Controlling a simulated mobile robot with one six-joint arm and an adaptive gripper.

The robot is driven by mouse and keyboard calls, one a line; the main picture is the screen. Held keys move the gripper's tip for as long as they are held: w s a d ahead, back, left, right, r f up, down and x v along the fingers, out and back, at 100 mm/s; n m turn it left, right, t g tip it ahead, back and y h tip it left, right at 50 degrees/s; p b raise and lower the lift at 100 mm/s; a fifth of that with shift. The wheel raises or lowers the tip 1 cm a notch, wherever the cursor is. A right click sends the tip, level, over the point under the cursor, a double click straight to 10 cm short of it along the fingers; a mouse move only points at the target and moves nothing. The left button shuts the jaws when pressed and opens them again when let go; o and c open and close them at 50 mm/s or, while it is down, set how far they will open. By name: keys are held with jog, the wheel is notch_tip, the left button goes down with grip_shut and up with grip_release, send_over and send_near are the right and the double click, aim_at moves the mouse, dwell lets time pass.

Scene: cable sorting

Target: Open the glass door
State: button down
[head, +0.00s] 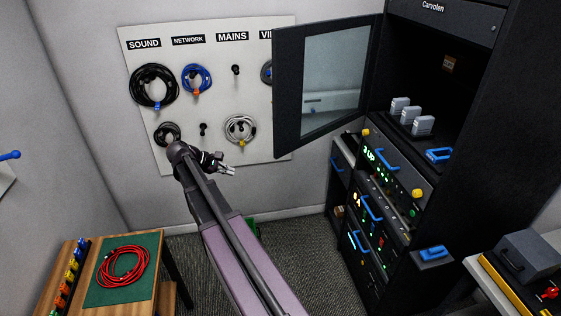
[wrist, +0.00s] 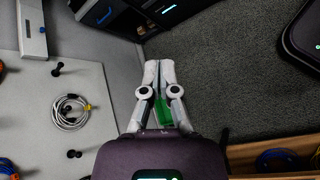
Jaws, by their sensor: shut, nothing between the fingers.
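The glass door (head: 335,80) is a black-framed glass panel at the upper middle of the head view. It stands swung open to the left of the dark cabinet (head: 480,130), whose upper compartment lies exposed. My gripper (head: 230,170) is shut and empty, in front of the wall board, to the left of and below the door and apart from it. In the wrist view my gripper (wrist: 159,64) has its two pale fingers together and points toward the carpet and the cabinet's foot.
A white board (head: 205,60) with hung cables is on the wall. A wooden table (head: 90,290) with a red cable (head: 123,266) on a green mat is at lower left. A grey case (head: 525,252) stands at lower right. Carpet (head: 310,260) lies open between.

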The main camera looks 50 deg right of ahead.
jog(key=s+a+f+m+t+y+b, duration=0.25)
jog(key=s+a+f, duration=0.2)
jog(key=a, duration=0.55)
jog(key=s+a+f+m+t+y+b, duration=0.1)
jog(key=s+a+f+y+b, duration=0.25)
jog(key=a+f, duration=0.45)
jog(key=s+a+f+m+t+y+b, duration=0.1)
jog(key=s+a+f+m+y+b, duration=0.2)
jog(key=a, duration=0.9)
jog(key=w+d+r+t+p, duration=0.1)
jog(key=w+d+r+p, duration=0.1)
jog(key=d+r+p, duration=0.45)
jog(key=w+d+r+t+y+p, duration=0.1)
jog(key=d+r+p, duration=0.15)
jog(key=d, duration=0.75)
jog(key=w+d+r+p, duration=0.2)
jog(key=d+r+p, duration=0.25)
jog(key=d, duration=0.35)
jog(key=s+d+r+p, duration=0.2)
jog(key=d+r+p, duration=0.1)
jog(key=d, duration=0.5)
jog(key=s+d+r+t+p, duration=0.1)
jog(key=d+r+p, duration=0.3)
jog(key=d, duration=0.5)
jog(key=s+d+r+t+h+p, duration=0.1)
jog(key=s+d+r+p, duration=0.2)
jog(key=d, duration=0.5)
jog(key=shift+s+d+r+p, duration=0.3)
jog(key=shift+s+p, duration=0.1)
jog(key=shift+p, duration=0.05)
